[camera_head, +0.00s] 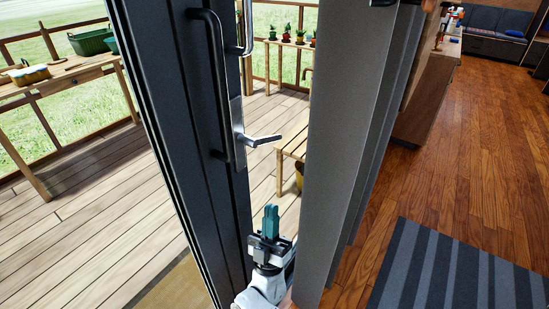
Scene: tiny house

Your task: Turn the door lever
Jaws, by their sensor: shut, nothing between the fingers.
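The door lever (264,140) is a silver handle that sticks out to the right from a plate on the dark door frame (190,120). It looks about level. A long dark pull bar (217,85) stands upright just left of it. My gripper (271,220) has teal fingers pointing up and is shut and empty. It is below the lever in the picture, in the gap between the dark door and a grey panel (335,130). It appears apart from the lever.
The grey panel edge stands close on my gripper's right. Beyond the glass is a wooden deck with a table (60,78), a bench (293,143) and several potted plants. Inside on the right are a wooden floor (440,160) and a striped rug (450,270).

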